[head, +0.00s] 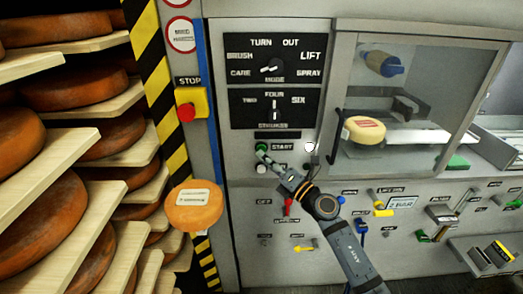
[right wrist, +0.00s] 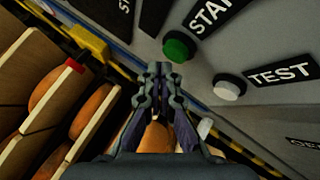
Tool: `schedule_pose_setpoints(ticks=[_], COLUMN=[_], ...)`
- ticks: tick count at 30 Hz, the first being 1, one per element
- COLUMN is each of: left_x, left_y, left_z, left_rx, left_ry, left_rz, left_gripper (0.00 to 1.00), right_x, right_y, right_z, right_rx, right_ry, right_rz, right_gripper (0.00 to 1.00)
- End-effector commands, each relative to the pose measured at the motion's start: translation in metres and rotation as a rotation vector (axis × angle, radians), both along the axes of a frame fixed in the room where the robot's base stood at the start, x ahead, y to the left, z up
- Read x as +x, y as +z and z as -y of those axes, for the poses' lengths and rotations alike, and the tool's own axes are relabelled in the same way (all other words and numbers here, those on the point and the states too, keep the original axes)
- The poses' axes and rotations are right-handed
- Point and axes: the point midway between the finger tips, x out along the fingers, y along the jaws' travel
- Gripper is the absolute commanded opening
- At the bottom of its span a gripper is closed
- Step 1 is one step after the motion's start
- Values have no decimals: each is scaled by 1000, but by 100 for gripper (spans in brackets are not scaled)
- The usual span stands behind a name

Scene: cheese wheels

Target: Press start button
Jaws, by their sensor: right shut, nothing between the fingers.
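The green start button (head: 261,147) sits on the grey machine panel, left of the START label (head: 282,147). In the right wrist view the green button (right wrist: 179,46) is just beyond and to the right of my fingertips. My right gripper (head: 269,162) is shut and empty, its tips pointing up and left close below the green button. It also shows in the right wrist view (right wrist: 160,69). I cannot tell whether the tips touch the panel; the green button looks clear of them. My left gripper is not in view.
A white TEST button (right wrist: 229,87) is close below the green one. A red stop button (head: 186,112) on a yellow box is at upper left. Shelves of cheese wheels stand left; a labelled orange cheese (head: 193,207) is before the striped post. Several levers line the lower panel.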

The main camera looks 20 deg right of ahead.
Motion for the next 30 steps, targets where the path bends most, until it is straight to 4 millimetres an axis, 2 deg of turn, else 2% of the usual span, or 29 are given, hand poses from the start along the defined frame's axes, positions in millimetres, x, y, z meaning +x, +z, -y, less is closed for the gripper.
schedule_pose_setpoints(ticks=[30], left_x=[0], left_y=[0], left_z=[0], left_rx=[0], left_ry=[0], left_rz=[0], left_gripper=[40], right_x=[11], right_y=[1], right_z=[3], right_rx=[0], right_ry=[1], right_rz=[1], right_gripper=[0])
